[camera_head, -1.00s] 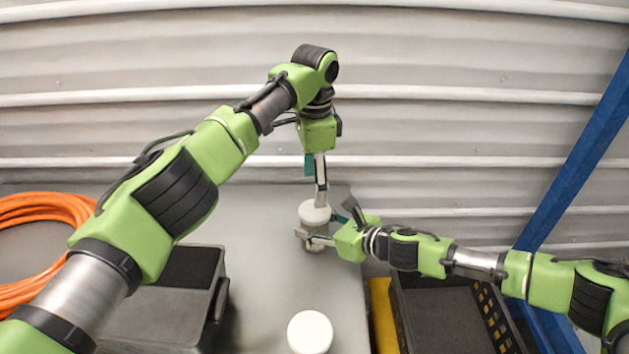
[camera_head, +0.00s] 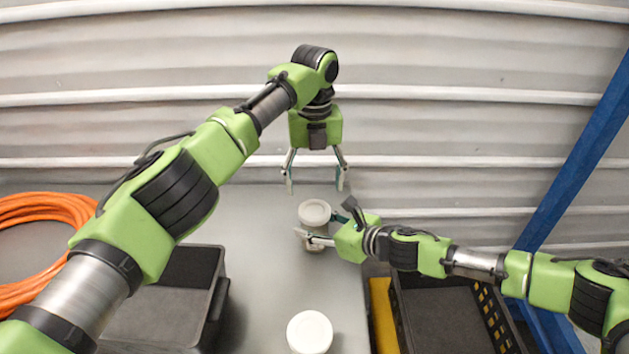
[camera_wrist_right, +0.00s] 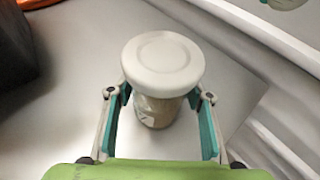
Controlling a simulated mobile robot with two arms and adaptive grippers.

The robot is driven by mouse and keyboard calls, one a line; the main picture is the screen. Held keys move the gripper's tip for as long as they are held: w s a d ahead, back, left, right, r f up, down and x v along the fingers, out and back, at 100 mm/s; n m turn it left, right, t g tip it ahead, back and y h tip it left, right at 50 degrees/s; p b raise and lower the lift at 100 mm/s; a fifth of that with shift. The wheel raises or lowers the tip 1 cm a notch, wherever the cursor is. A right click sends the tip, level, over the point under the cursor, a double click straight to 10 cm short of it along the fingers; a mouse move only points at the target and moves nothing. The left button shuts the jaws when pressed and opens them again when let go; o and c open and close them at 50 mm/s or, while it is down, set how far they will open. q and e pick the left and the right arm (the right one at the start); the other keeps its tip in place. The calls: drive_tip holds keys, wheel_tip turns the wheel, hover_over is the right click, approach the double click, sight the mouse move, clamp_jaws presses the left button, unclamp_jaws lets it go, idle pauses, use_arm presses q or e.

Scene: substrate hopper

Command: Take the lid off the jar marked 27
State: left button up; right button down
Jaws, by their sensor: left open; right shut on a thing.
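A jar (camera_wrist_right: 156,112) with a white lid (camera_wrist_right: 162,62) stands upright on the grey table; part of a dark mark shows on its side, but I cannot read it. The lid (camera_head: 314,212) sits on the jar in the head view. My right gripper (camera_head: 317,240) is shut around the jar's body below the lid; its teal-padded fingers flank the jar in the right wrist view (camera_wrist_right: 162,125). My left gripper (camera_head: 315,187) is open and empty above and behind the jar, fingers pointing down, apart from the lid.
A second white lid (camera_head: 310,332) shows at the table's front. A black crate (camera_head: 213,300) is at the left, with an orange coiled hose (camera_head: 45,205) behind it. Another dark crate (camera_head: 445,325) and a blue post (camera_head: 575,165) are at the right. A ribbed wall rises behind.

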sight(315, 210)
use_arm(q)
drive_tip(key=shift+m, duration=0.6)
drive_tip(key=shift+f, duration=0.25)
wheel_tip(315, 210, down, 8)
drive_tip(key=shift+r, duration=0.25)
drive_tip(key=c, duration=1.1)
drive_tip(key=shift+c, duration=0.4)
